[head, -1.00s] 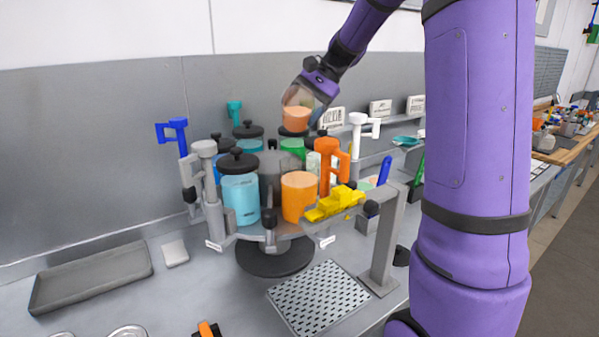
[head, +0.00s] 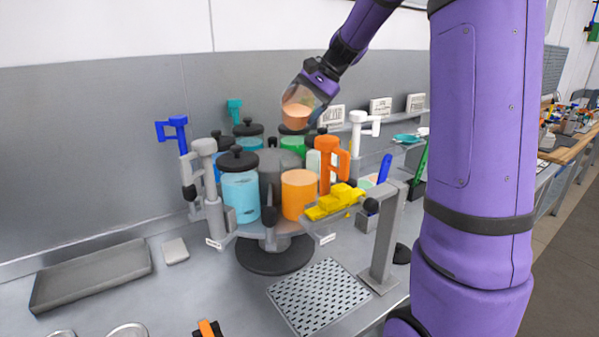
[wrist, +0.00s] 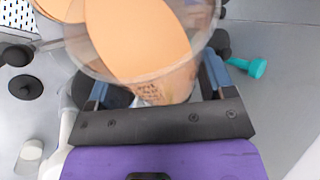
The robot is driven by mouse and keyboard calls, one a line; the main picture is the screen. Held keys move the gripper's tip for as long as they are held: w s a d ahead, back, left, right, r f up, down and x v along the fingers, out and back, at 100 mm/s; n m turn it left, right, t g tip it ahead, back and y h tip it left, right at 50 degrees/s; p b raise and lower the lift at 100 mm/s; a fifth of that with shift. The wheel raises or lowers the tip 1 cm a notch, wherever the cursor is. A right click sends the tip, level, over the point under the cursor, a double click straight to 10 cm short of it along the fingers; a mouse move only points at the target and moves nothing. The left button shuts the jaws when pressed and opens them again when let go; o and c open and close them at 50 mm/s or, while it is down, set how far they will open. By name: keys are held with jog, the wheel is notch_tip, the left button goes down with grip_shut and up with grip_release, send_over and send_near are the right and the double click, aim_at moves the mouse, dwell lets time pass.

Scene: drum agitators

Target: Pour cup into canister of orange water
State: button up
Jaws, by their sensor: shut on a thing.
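My gripper (head: 318,80) is shut on a clear cup (head: 297,107) holding orange liquid. The cup is tilted slightly and is held above the carousel, behind the orange canister. In the wrist view the cup (wrist: 150,75) fills the upper middle between the blue fingers, its orange surface sloping inside. The canister of orange water (head: 299,195) stands open at the front of the round carousel, next to a yellow clamp. Part of another orange surface shows at the top left of the wrist view, behind the cup.
A blue canister with a black lid (head: 240,187) stands left of the orange one. A green canister (head: 293,143) stands behind. An orange valve-like post (head: 331,163) and a white post (head: 360,132) rise on the right. A perforated plate (head: 319,297) and grey tray (head: 91,275) lie in front.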

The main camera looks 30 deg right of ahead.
jog(key=shift+s+a+f+n+t+h+p, duration=0.15)
jog(key=shift+n+t+h+p, duration=0.25)
jog(key=shift+t+p, duration=0.5)
dwell(2.8)
jog(key=shift+w+d+m+g+y, duration=0.15)
jog(key=shift+m+g+y, duration=0.1)
jog(key=shift+g, duration=0.3)
jog(key=shift+w+d+m+g+y, duration=0.1)
jog(key=shift+m+g+y, duration=0.15)
jog(key=shift+g, duration=0.3)
jog(key=shift+s+a+r+g+y, duration=0.1)
jog(key=shift+r+g+y, duration=0.2)
jog(key=shift+g, duration=0.1)
